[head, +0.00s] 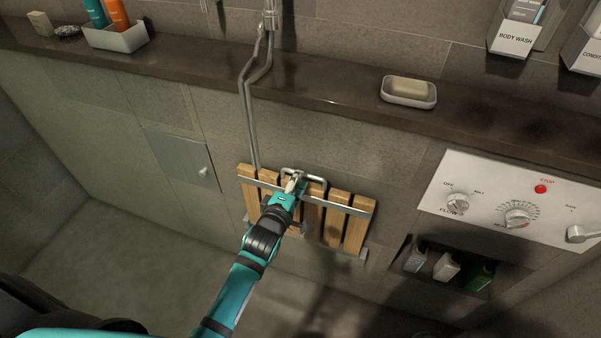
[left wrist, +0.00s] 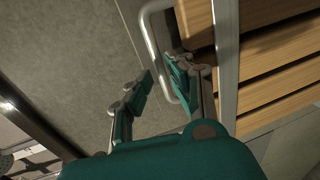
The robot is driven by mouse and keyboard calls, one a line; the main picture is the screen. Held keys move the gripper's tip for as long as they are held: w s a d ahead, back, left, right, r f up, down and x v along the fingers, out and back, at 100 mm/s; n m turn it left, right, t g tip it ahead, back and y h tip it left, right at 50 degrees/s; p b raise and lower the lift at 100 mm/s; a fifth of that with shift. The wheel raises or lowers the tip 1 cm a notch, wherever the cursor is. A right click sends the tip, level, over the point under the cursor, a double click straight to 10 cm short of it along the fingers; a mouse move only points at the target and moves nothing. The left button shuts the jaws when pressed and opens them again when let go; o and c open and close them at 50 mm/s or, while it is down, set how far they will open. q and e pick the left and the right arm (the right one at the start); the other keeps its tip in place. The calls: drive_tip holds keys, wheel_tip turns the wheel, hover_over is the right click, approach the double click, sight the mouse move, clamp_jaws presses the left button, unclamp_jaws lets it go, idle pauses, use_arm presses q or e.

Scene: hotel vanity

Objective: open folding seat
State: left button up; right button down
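The folding seat (head: 357,232) is a row of light wooden slats on grey metal rails. It appears folded up flat against the tiled wall, below the shelf. A grey U-shaped handle (head: 318,180) stands out from its upper edge. My left gripper (head: 296,181) is at this handle, left of its middle. In the left wrist view the gripper (left wrist: 162,75) has its fingers apart, with the handle bar (left wrist: 153,42) passing between them. A gap shows between the bar and the left finger; contact with the right finger is unclear. My right gripper is out of view.
A dark shelf (head: 330,98) runs above, carrying a soap dish (head: 408,92) and a bottle tray (head: 117,38). A shower pipe (head: 247,100) drops behind the seat. A control panel (head: 520,200) and a bottle niche (head: 447,268) are right. The floor at left is clear.

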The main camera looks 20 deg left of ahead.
use_arm(q)
drive_tip(key=shift+w+f, duration=0.2)
drive_tip(key=shift+w, duration=1.15)
drive_tip(key=shift+c, duration=0.4)
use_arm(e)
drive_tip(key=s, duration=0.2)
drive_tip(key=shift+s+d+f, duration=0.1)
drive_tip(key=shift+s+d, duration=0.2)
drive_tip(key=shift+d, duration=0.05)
use_arm(q)
drive_tip(key=shift+c, duration=1.2)
clamp_jaws()
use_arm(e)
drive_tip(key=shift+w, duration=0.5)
